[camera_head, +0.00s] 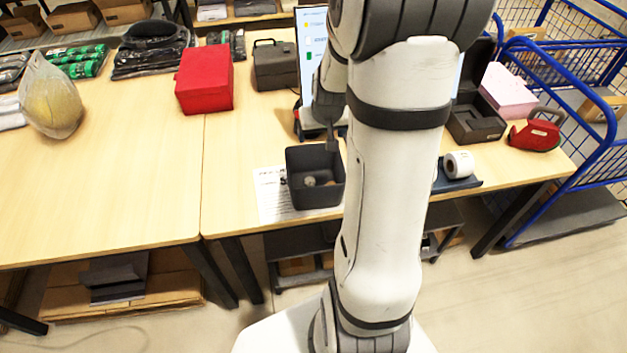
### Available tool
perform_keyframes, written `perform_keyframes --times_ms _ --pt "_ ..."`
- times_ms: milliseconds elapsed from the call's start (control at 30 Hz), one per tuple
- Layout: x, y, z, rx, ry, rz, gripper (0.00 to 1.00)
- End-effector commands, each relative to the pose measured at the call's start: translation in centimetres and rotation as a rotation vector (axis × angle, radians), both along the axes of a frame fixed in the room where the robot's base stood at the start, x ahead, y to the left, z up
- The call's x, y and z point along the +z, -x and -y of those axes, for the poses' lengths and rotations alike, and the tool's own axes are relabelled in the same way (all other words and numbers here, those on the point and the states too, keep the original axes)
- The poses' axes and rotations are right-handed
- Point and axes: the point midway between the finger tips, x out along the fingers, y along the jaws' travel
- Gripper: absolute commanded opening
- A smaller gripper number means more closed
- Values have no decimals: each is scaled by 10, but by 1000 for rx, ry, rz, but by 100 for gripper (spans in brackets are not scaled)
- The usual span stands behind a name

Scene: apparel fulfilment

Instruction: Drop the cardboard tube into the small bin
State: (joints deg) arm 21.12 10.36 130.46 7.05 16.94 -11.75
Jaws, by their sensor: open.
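The small dark grey bin (318,197) stands on the table at the centre, over the edge of a printed white sheet. Inside it lie small pale, rounded items (310,181); one may be the cardboard tube's end, but I cannot tell. My gripper (331,143) is open, pointing down just above the bin's back edge, with its upper part largely hidden behind my arm. No cardboard tube shows between its fingers.
A red box (204,79) and a dark toolbox (275,65) stand behind left. A screen (311,45) is behind my arm. A label roll (459,164), a red tape dispenser (535,134) and a blue cage cart (585,150) are at right. The left table front is clear.

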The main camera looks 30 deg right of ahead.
Motion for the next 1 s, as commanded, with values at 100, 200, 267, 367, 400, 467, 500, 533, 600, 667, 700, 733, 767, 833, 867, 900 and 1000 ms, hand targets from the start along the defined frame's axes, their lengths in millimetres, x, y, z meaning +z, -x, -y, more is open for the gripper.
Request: perform_keyframes --times_ms 100,200,267,367,400,467,500,533,600,667,700,733,767,833,867,900,1000 --pt "18 5 -2 -1 1 6 80" --pt "30 9 -3 -1 2 5 80" --pt "35 11 -3 -1 1 3 80" --pt "41 14 -4 -1 1 2 80" --pt "41 14 -4 -1 1 1 80" --pt "42 14 -4 -2 0 0 80" --pt "42 14 -4 -2 0 0 80" --pt "42 14 -4 -2 0 0 80" --pt "42 14 -4 -2 0 0 80" --pt "42 14 -4 -2 0 0 80" --pt "42 14 -4 -2 0 0 80" --pt "42 14 -4 -2 0 0 80" --pt "42 14 -4 -2 0 0 80" --pt "42 14 -5 -1 0 0 80" --pt "43 15 -6 0 0 0 80" --pt "46 16 -9 6 -1 0 80" --pt "58 26 -27 31 -5 -4 80"
